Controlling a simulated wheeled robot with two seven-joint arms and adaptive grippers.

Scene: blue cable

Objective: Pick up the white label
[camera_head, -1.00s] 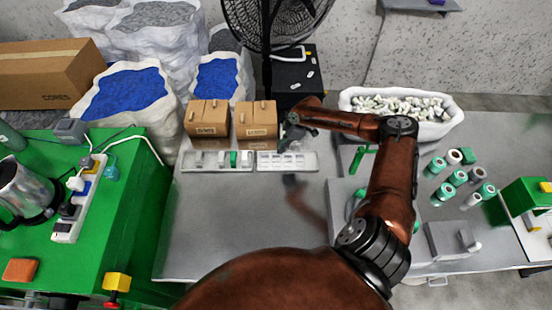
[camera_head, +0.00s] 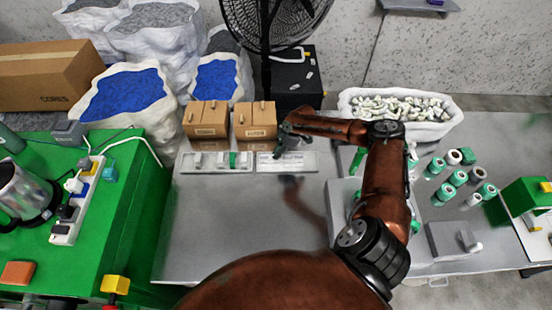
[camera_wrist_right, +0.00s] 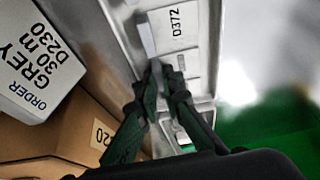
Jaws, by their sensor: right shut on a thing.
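The label tray (camera_head: 287,168) lies on the grey table in front of two small cardboard boxes, with white labels in its slots. My right gripper (camera_head: 288,137) is over the tray's back part. In the right wrist view the fingers of my right gripper (camera_wrist_right: 160,82) are close together, their tips at a thin white label (camera_wrist_right: 147,40) standing up from the tray. Part of this label is hidden by the fingertips. A printed white label, D372 (camera_wrist_right: 178,27), lies beside it. My left gripper is not in view.
Two cardboard boxes (camera_head: 254,122) stand close behind the trays. A second tray (camera_head: 215,167) adjoins on the left. A white sack of fittings (camera_head: 400,108) and green-and-white spools (camera_head: 460,178) are on the right. The table in front of the trays is clear.

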